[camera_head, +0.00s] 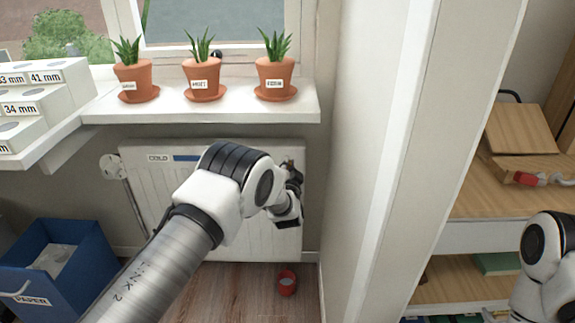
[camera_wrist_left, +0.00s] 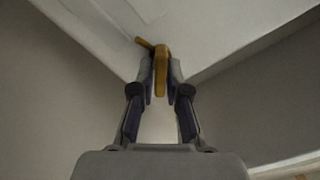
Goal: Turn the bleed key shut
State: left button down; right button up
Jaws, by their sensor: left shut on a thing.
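The brass bleed key (camera_wrist_left: 161,72) shows in the left wrist view at the corner of the white radiator, between my two fingertips. A short brass arm of it sticks out to the left above the fingers. In the head view the radiator (camera_head: 151,190) hangs under the window sill, and my left gripper (camera_head: 292,180) is at its upper right end. My left gripper (camera_wrist_left: 161,78) is shut on the key. In the head view the gripper and wrist mostly hide the key. My right arm shows at the right edge, but its gripper is out of view.
A red cup (camera_head: 287,284) stands on the floor below the radiator's right end. Three potted plants stand on the sill (camera_head: 215,108) above. A blue paper bin (camera_head: 90,245) is at lower left. A wall and wooden shelves (camera_head: 470,200) are to the right.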

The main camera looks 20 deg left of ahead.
pick_arm(q)
jog(key=m, duration=0.5)
jog(key=shift+d+f+m, duration=0.2)
jog(key=shift+m, duration=0.1)
jog(key=shift+f+m, duration=0.2)
jog(key=shift+m, duration=2)
jog(key=c, duration=1.2)
grip_release()
jog(key=shift+c, duration=0.2)
